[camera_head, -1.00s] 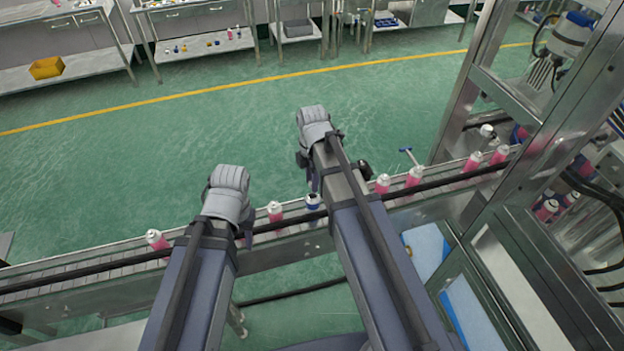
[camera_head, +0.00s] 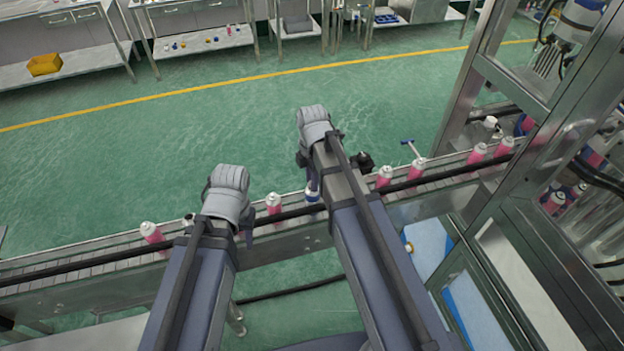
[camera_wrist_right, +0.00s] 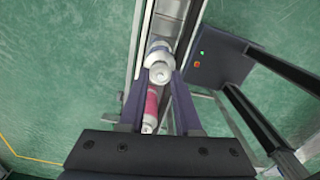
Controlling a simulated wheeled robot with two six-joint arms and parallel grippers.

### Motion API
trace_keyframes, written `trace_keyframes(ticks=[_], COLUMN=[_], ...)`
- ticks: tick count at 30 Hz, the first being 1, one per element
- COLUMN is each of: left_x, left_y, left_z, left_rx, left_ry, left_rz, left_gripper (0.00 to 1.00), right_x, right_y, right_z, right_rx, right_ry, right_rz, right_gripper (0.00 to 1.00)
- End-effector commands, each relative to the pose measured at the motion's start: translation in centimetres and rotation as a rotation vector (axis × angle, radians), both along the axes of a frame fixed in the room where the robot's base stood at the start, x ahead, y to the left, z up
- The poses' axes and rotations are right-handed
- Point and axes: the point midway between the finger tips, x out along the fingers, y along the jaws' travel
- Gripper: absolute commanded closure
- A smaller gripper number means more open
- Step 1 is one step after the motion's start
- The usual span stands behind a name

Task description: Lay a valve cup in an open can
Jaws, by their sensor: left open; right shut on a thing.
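My right gripper (camera_head: 312,182) is low over the conveyor. In the right wrist view its dark fingers (camera_wrist_right: 162,82) are closed around a small pale round piece (camera_wrist_right: 160,72), apparently the valve cup. A silvery-white can top (camera_wrist_right: 158,48) is right by it; I cannot tell whether they touch. A blue-and-white can (camera_head: 312,196) stands at this gripper in the head view, partly hidden by my arm. My left gripper (camera_head: 243,236) is open and empty by the conveyor, its fingers mostly hidden by its wrist.
The conveyor (camera_head: 110,252) runs across with pink cans (camera_head: 273,204) spaced along it, several to the right (camera_head: 417,169). A metal machine frame (camera_head: 520,75) stands at right. A dark rail crosses in front. Green floor beyond is clear up to the benches.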

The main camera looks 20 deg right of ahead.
Motion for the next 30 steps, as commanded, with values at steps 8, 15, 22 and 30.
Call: trace_keyframes(ticks=[8,15,22,30], left_x=[0.00,0.00,0.00,0.00], left_y=[0.00,0.00,0.00,0.00], left_z=[0.01,0.02,0.02,0.02], left_rx=[0.000,0.000,0.000,0.000], left_ry=[0.000,0.000,0.000,0.000], left_rz=[0.000,0.000,0.000,0.000], left_gripper=[0.56,0.56,0.56,0.56], right_x=[-0.01,-0.02,0.00,-0.01], right_y=[0.09,0.09,0.08,0.08], right_z=[0.01,0.02,0.02,0.02], right_rx=[0.000,0.000,0.000,0.000], right_ry=[0.000,0.000,0.000,0.000], right_rz=[0.000,0.000,0.000,0.000], right_gripper=[1.00,1.00,1.00,0.64])
